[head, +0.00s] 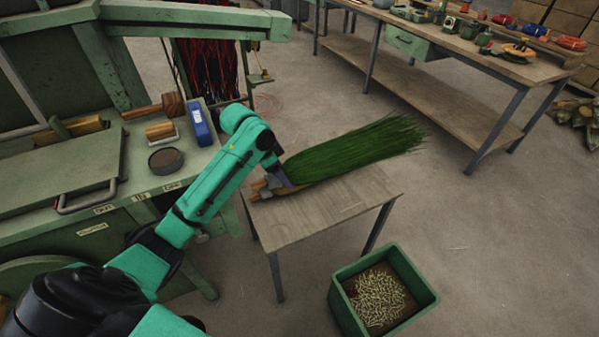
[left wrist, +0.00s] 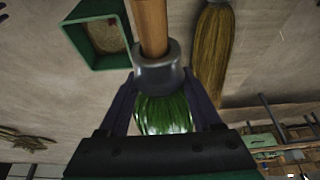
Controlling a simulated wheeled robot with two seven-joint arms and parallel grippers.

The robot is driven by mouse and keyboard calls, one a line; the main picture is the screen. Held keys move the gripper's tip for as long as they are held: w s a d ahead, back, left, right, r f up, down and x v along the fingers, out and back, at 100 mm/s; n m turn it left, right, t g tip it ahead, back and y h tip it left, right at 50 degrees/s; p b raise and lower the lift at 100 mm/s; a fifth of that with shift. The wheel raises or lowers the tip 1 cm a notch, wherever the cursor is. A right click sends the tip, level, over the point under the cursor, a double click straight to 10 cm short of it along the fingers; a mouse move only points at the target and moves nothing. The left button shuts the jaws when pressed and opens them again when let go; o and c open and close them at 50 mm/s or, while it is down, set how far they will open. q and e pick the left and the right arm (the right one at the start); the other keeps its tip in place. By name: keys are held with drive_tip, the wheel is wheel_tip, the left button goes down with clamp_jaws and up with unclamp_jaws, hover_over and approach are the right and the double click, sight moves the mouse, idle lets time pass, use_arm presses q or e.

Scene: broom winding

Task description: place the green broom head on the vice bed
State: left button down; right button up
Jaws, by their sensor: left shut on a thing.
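The green broom head (head: 355,150) is a long bundle of green bristles above the small wooden table (head: 320,215), pointing to the upper right. My left gripper (head: 281,180) is shut on it at its handle end. In the left wrist view, my left gripper (left wrist: 160,100) has its fingers on both sides of the dark collar and green bristles (left wrist: 165,113), with a wooden handle (left wrist: 150,25) beyond. Whether the broom head touches the table is unclear. A green machine (head: 70,165) with a flat plate stands at left; I cannot tell which part is the vice bed.
A yellow-brown broom (left wrist: 213,50) lies beside the held one in the left wrist view. A green bin (head: 385,290) of small pale pieces stands on the floor. A blue box (head: 200,122) and a dark round tin (head: 166,160) sit on the machine's top. A long workbench (head: 440,50) stands behind.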

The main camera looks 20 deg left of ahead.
use_arm(q)
drive_tip(key=f, duration=0.9)
drive_tip(key=f+b, duration=0.1)
drive_tip(key=f, duration=0.9)
drive_tip(key=shift+s+d+f, duration=0.15)
drive_tip(key=shift+d+f, duration=0.05)
use_arm(e)
drive_tip(key=shift+s+d+f, duration=0.2)
drive_tip(key=shift+s+f, duration=0.05)
drive_tip(key=shift+f, duration=0.45)
use_arm(q)
drive_tip(key=shift+c, duration=0.3)
unclamp_jaws()
